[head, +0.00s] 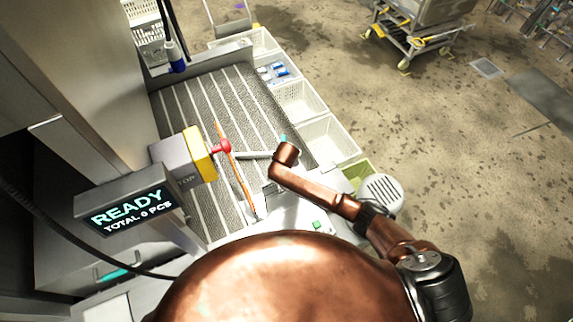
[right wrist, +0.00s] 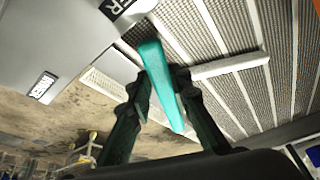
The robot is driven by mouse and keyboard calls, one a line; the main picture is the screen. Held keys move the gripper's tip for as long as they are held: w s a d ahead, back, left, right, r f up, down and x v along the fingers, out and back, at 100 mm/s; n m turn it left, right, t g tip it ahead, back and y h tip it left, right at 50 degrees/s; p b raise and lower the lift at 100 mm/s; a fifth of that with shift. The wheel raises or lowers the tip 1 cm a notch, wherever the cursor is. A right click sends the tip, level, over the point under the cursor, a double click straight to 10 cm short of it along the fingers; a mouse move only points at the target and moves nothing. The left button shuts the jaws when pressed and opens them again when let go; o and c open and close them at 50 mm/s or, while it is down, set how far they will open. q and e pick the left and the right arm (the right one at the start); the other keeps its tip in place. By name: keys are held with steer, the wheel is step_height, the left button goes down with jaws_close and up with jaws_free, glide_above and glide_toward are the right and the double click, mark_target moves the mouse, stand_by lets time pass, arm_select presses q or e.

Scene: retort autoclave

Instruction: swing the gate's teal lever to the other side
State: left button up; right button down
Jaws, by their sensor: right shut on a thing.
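The teal lever (right wrist: 158,68) stands between the two dark fingers of my right gripper (right wrist: 163,88) in the right wrist view. The fingers are shut on it, one on each side. In the head view only a small teal tip (head: 283,139) shows beside the end of my copper right arm, which hides the rest of the lever and the gripper. A thin orange bar (head: 236,165) lies slantwise over the striped grey conveyor (head: 208,100), left of my right arm. A pale bar (right wrist: 232,64) runs across the conveyor near the lever in the wrist view. My left gripper is not in view.
A yellow and grey stop box with a red button (head: 221,146) stands left of the orange bar. A READY display (head: 125,208) is at lower left. White crates (head: 328,138) line the conveyor's right side. A trolley (head: 412,30) stands on open floor at upper right.

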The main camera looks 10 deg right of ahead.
steer(key=c, duration=1.8)
jaws_free()
steer(key=shift+o, duration=0.2)
steer(key=v, duration=1.2)
steer(key=shift+c, duration=0.2)
